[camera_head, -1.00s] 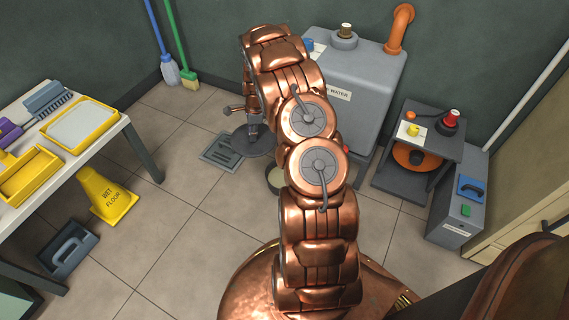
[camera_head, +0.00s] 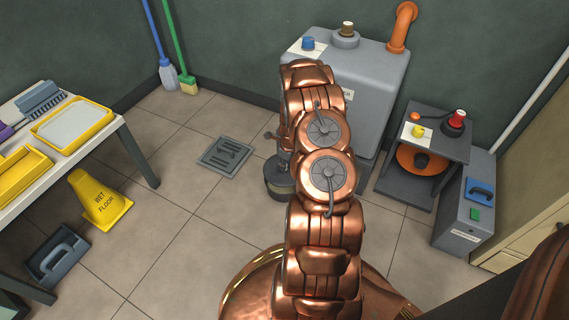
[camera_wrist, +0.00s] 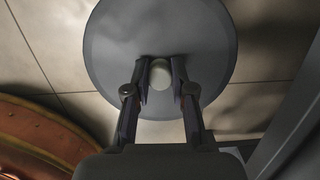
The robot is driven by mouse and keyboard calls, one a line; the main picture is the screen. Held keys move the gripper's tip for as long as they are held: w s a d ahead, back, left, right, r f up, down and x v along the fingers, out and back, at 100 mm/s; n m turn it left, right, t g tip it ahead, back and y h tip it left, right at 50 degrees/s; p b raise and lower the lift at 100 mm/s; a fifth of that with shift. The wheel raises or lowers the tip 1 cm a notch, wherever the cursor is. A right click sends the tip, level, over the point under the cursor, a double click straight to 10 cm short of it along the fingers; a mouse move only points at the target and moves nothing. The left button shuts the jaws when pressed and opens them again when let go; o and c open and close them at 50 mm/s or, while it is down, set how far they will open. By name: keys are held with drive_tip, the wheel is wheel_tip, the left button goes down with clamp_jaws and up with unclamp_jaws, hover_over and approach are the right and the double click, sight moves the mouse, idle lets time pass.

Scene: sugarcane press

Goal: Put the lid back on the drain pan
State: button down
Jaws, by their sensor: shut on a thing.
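The lid is a flat grey disc (camera_wrist: 115,45) that fills much of the wrist view. My gripper (camera_wrist: 160,75) is shut on its pale round knob, with one finger on each side. In the head view the lid (camera_head: 277,170) is partly hidden behind my arm. It is over the drain pan (camera_head: 279,192), a small round dark pan on the floor in front of the grey tank. The pan's inside no longer shows, and I cannot tell whether the lid touches the rim. The wrist view does not show the pan clearly.
The grey tank (camera_head: 362,80) stands just behind the pan. A floor drain grate (camera_head: 225,156) lies to the left. A small dark stand (camera_head: 427,150) and a grey box (camera_head: 463,210) are on the right.

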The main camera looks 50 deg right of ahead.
drive_tip(key=shift+f+b, duration=0.6)
drive_tip(key=shift+f, duration=1.85)
drive_tip(key=shift+w+p, duration=0.1)
drive_tip(key=shift+p, duration=0.25)
drive_tip(key=shift+f+p, duration=0.15)
drive_tip(key=shift+p, duration=0.45)
idle(1.0)
drive_tip(key=c, duration=0.9)
unclamp_jaws()
drive_tip(key=shift+o, duration=0.3)
drive_tip(key=o, duration=0.4)
